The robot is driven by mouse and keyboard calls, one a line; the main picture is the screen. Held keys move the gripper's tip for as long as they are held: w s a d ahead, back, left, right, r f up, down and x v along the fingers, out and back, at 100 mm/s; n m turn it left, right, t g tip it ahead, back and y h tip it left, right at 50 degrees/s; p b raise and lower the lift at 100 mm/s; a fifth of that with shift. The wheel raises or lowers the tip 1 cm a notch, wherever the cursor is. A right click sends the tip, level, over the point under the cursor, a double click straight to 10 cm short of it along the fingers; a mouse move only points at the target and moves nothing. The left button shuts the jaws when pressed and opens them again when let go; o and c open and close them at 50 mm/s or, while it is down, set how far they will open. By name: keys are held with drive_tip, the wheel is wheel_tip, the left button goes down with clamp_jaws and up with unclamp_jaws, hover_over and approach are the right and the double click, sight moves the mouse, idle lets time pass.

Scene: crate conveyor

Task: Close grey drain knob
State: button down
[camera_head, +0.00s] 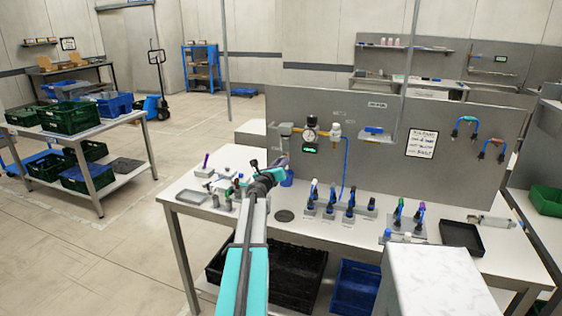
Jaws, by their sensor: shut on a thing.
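My gripper (278,170) is at the left part of the grey panel, just below the fitting left of the round gauge (310,135). It reaches in from the front over the bench. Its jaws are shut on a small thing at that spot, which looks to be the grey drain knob. The fingers and wrist hide most of the knob, so its turn position cannot be told. A blue cup-like part (287,181) shows just below and behind the gripper.
A blue hose (347,165) hangs right of the gauge. Several small valves with coloured handles stand on the bench (255,228). A black tray (461,238) lies at the right. Metal parts and a grey tray (186,197) lie left of my arm.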

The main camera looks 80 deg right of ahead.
drive_tip(key=shift+n+p, duration=5.6)
drive_tip(key=shift+n, duration=2.2)
drive_tip(key=c, duration=1.5)
unclamp_jaws()
drive_tip(key=shift+a, duration=0.1)
